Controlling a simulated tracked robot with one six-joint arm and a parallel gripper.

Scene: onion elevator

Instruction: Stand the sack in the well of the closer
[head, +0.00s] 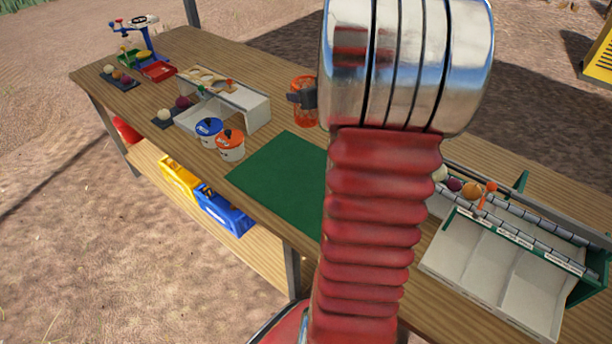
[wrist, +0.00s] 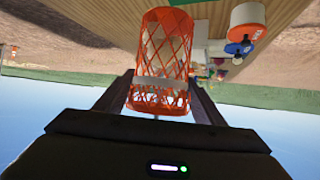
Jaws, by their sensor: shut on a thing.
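The sack (head: 304,112) is an orange mesh tube, held in the air over the table beyond the green mat. My gripper (head: 300,97) is shut on it; my arm hides much of the gripper in the head view. In the wrist view the sack (wrist: 160,50) sits between both fingers of my gripper (wrist: 160,92), with a pale band around it.
A white stand (head: 245,107), a blue-lidded pail (head: 208,131) and an orange-lidded pail (head: 230,146) stand left of the bare green mat (head: 280,180). A roller sorter with pale bins (head: 480,260) fills the right. Yellow (head: 180,181) and blue crates (head: 224,211) sit on the lower shelf.

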